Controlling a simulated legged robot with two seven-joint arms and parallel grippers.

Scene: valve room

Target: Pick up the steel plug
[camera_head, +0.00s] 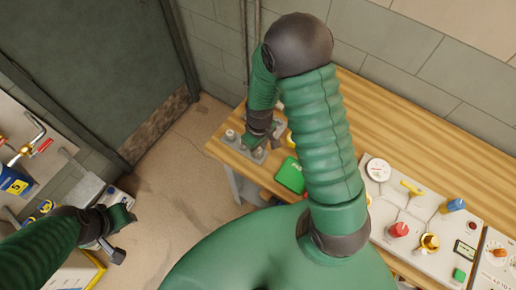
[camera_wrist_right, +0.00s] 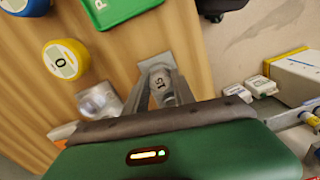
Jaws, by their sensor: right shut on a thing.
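My right gripper (camera_wrist_right: 162,95) is shut on a steel plug (camera_wrist_right: 160,80) marked "15", which sits between its fingers in the right wrist view. A flat grey plate (camera_wrist_right: 156,63) shows just past the plug on the wooden bench. I cannot tell whether the plug touches it. In the head view the right gripper (camera_head: 268,144) is over the left end of the bench, and its fingers partly hide what they hold. My left gripper (camera_head: 122,236) is open and empty, off to the lower left, away from the bench.
A green box (camera_head: 290,175) lies on the wooden bench (camera_head: 420,145) close to the right gripper. A yellow round piece marked "0" (camera_wrist_right: 63,60) and a shiny metal fitting (camera_wrist_right: 99,101) are nearby. A valve panel (camera_head: 408,250) stands to the right. Bare floor (camera_head: 175,165) separates the arms.

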